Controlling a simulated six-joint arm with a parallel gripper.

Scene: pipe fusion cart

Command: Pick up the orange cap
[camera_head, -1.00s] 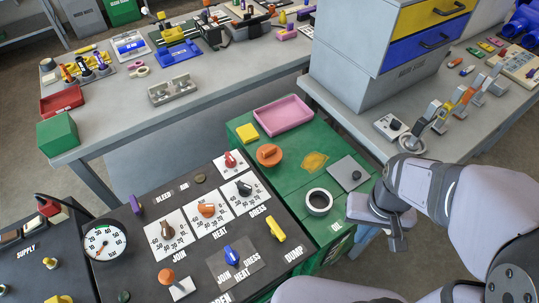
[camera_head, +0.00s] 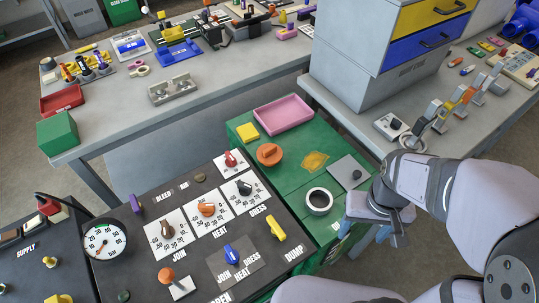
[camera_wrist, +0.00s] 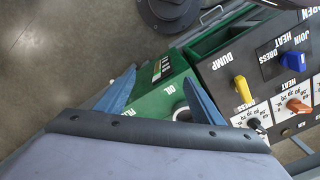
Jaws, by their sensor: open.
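The orange cap (camera_head: 269,154) is round with a raised grip bar across its top. It sits on the green cart top (camera_head: 294,181), left of a yellow patch and below the pink tray in the head view. I do not make it out in the wrist view. My gripper (camera_head: 393,236) is at the cart's right edge, well to the right of the cap and apart from it. In the wrist view its two blue fingers (camera_wrist: 160,96) are spread with nothing held between them.
A pink tray (camera_head: 283,114) and yellow block (camera_head: 247,132) are behind the cap. A dark control panel (camera_head: 150,215) with knobs is at the left.

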